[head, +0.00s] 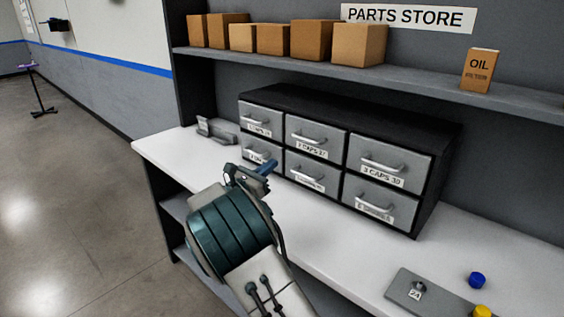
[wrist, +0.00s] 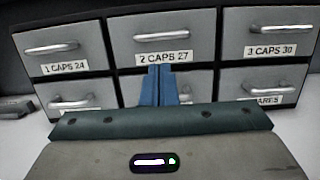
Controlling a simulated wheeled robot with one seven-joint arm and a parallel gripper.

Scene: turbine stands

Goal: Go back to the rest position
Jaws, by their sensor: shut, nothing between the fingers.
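My gripper (head: 266,168) is over the white counter in the head view, in front of the left part of the drawer cabinet. In the wrist view its blue fingers (wrist: 160,86) are together with nothing between them. They point at the middle column of drawers and cover part of the lower middle drawer. The cabinet (head: 430,125) is black with two rows of grey drawers, all of which look shut. The upper middle drawer (wrist: 160,35) is labelled "2 CAPS 27". I cannot tell the exact gap between the fingertips and the drawer fronts.
The white counter (head: 320,215) is clear in front of the cabinet. A grey plate (head: 425,292), a blue cap (head: 477,280) and a yellow cap (head: 482,312) lie at right. A grey object (head: 215,130) stands left of the cabinet. The shelf (head: 420,80) above holds boxes and an oil carton (head: 480,70).

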